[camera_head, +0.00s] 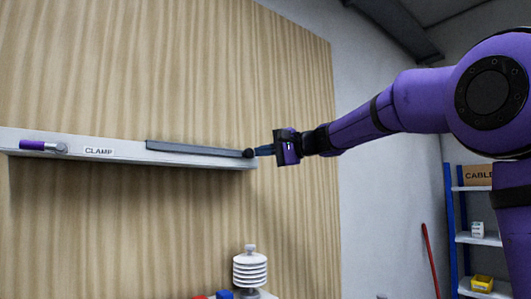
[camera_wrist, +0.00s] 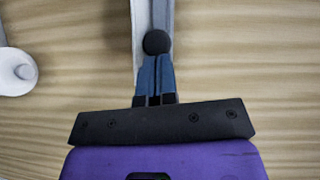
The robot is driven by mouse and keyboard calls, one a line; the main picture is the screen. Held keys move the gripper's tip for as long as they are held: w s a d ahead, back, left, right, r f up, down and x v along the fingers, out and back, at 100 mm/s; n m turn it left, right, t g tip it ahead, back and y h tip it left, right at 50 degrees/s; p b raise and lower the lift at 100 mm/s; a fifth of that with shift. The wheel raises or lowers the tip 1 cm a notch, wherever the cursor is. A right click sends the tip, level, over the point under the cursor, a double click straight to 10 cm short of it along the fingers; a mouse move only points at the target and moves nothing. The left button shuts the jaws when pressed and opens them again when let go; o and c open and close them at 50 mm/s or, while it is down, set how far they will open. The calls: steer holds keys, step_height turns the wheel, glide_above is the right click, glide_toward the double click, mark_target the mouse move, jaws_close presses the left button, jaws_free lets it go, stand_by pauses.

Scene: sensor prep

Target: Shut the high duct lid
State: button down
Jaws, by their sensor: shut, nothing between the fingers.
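The high duct (camera_head: 60,143) is a long white channel fixed level across the wooden wall. The duct lid (camera_head: 195,149) is a grey strip along the upper part of its right half; I cannot tell how far it is raised. A round black knob (camera_head: 249,153) sits at the lid's right end and also shows in the wrist view (camera_wrist: 156,42). My gripper (camera_head: 260,151) is shut and empty, pointing left at the knob. In the wrist view, its blue fingertips (camera_wrist: 155,60) meet the knob's near edge; whether they touch is unclear. The lid (camera_wrist: 168,12) continues beyond the knob.
A purple-handled clamp (camera_head: 40,146) lies on the duct's left part beside the CLAMP label (camera_head: 98,151). A white finned sensor (camera_head: 250,268) stands below, with red and blue items near it. A shelf (camera_head: 478,239) stands at right. The wall (camera_head: 120,60) above the duct is clear.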

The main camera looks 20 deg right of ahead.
steer(key=s+a, duration=0.4)
steer(key=a, duration=0.8)
steer(key=s+a, duration=0.4)
steer(key=a, duration=0.8)
steer(key=shift+a, duration=0.4)
steer(key=shift+s, duration=0.1)
